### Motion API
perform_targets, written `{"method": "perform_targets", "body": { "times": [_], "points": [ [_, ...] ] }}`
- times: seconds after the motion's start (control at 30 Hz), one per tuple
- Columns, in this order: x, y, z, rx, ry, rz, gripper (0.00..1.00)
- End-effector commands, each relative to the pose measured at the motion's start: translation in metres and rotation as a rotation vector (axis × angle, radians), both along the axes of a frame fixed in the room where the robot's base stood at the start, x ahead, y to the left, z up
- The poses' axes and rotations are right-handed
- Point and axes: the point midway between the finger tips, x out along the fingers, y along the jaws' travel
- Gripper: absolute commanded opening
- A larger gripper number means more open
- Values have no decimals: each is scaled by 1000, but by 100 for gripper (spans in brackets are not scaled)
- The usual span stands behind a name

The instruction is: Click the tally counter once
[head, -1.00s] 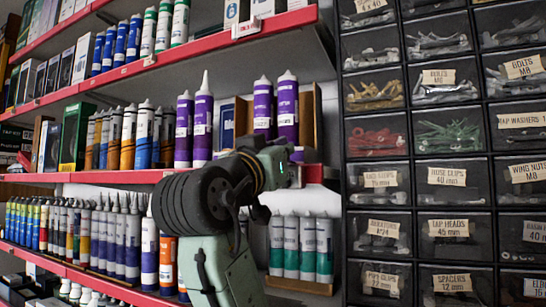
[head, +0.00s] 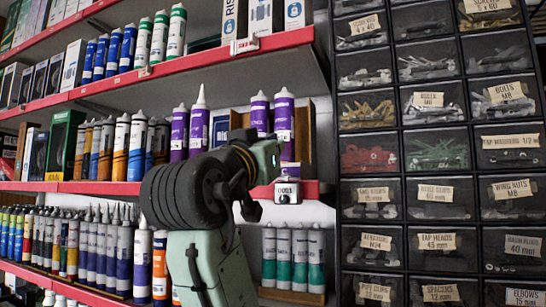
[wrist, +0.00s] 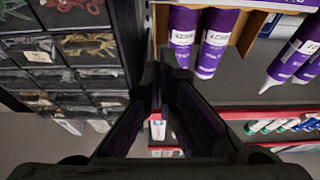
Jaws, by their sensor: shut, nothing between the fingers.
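The tally counter (head: 287,190) is a small dark-and-silver device at the right end of the middle red shelf edge in the head view.
Purple tubes (head: 284,122) stand on the shelf above and behind the counter; they appear upside down in the wrist view (wrist: 215,42). Green-and-white tubes (head: 300,258) stand below. Labelled parts drawers (head: 437,150) fill the right side. A small white tag holder (head: 245,45) sits on the upper shelf edge.

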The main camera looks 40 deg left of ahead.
Motion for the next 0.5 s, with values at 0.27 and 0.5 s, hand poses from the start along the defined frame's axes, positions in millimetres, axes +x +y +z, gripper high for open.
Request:
{"method": "perform_targets", "body": {
  "times": [0.27, 0.5],
  "points": [
    [-52, -14, -25, 3, -1, -1, 0],
    [-68, -17, -29, 1, 1, -3, 0]
  ]
}}
